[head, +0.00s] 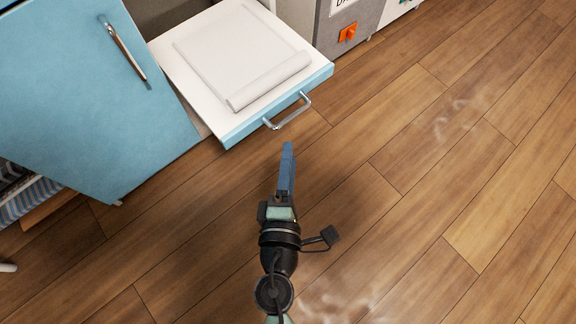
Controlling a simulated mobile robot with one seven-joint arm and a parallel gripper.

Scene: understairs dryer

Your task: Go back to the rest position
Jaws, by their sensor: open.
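My gripper (287,150) is in the lower middle of the head view, above the wooden floor. Its blue fingers point toward the top of the picture. From this angle one finger largely covers the other, and nothing shows held between them. The fingertips are a little below the metal handle (289,112) of an open blue-fronted drawer (250,117) and appear apart from it. The drawer holds or bears a pale folded or rolled mat (232,50).
A blue cabinet door (85,100) with a metal handle (124,48) stands left of the drawer. A grey unit with an orange knob (347,33) is at the top right. Striped cloth (28,200) shows at the left edge. The wooden floor (450,170) at right is clear.

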